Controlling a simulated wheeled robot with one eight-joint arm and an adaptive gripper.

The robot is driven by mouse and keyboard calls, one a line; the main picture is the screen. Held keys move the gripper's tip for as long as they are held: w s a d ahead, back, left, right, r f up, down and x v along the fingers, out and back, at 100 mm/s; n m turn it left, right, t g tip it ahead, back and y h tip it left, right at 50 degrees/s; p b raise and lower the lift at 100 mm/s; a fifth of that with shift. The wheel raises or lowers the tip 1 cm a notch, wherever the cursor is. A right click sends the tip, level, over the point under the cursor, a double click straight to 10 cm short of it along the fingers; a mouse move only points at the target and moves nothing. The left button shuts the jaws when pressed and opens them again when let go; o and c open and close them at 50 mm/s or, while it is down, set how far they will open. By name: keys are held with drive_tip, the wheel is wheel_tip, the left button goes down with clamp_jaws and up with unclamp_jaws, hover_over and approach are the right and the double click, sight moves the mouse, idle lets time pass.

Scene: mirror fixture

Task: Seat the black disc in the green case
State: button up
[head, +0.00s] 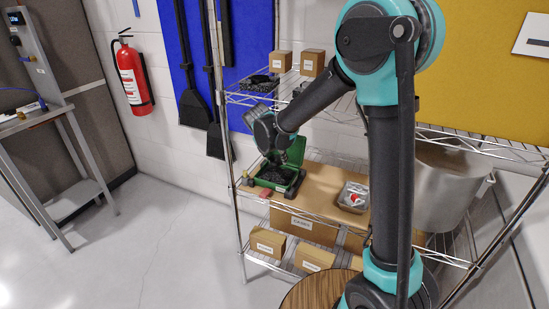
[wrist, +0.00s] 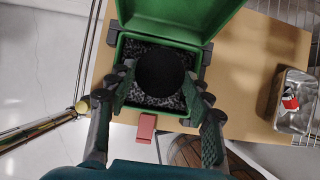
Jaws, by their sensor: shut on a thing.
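The green case (head: 298,184) stands open on the brown board of the wire shelf, its lid raised at the back. In the wrist view the case (wrist: 198,24) shows dark grey foam lining (wrist: 137,47) inside. The black disc (wrist: 160,72) is between the two fingers of my gripper (wrist: 160,82), over the middle of the lining. My gripper is shut on the disc. I cannot tell whether the disc touches the lining. In the head view my gripper (head: 281,158) reaches down into the case, and the disc is hidden there.
A metal tray (head: 353,197) with a red and white item lies on the board right of the case. A grey bin (head: 447,187) stands farther right. Small boxes (head: 312,62) sit on the shelf above.

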drive_tip(key=shift+f, duration=2.85)
drive_tip(key=shift+f, duration=0.6)
drive_tip(key=o, duration=1.3)
drive_tip(key=shift+r, duration=0.15)
drive_tip(key=shift+r, duration=1.35)
drive_tip(key=shift+o, duration=0.2)
